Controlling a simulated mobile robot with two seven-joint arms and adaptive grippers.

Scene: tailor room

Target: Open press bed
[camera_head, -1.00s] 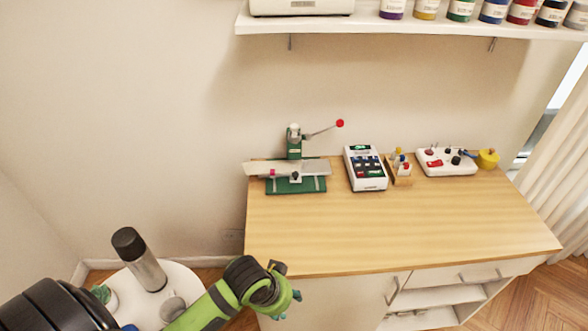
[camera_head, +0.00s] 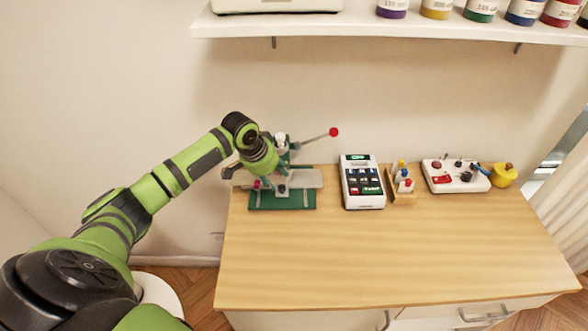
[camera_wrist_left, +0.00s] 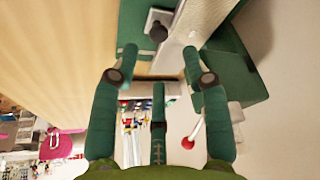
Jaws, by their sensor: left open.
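The press (camera_head: 265,203) stands at the back left of the wooden table, with a green base, a pale flat bed plate (camera_head: 308,178) and a lever ending in a red knob (camera_head: 334,132). My left gripper (camera_head: 283,184) is over the press and hides part of its bed and post. In the left wrist view the open, empty fingers (camera_wrist_left: 160,62) point at the press. The pale plate (camera_wrist_left: 203,22), a black knob (camera_wrist_left: 157,31) and the red lever knob (camera_wrist_left: 187,143) show around them. I cannot tell whether a finger touches the press. My right gripper is out of view.
Right of the press stand a white keypad device (camera_head: 362,200), a small wooden holder (camera_head: 403,195), a white control box (camera_head: 455,187) and a yellow item (camera_head: 503,175). A shelf (camera_head: 400,28) with jars hangs above. The table front (camera_head: 370,260) is clear.

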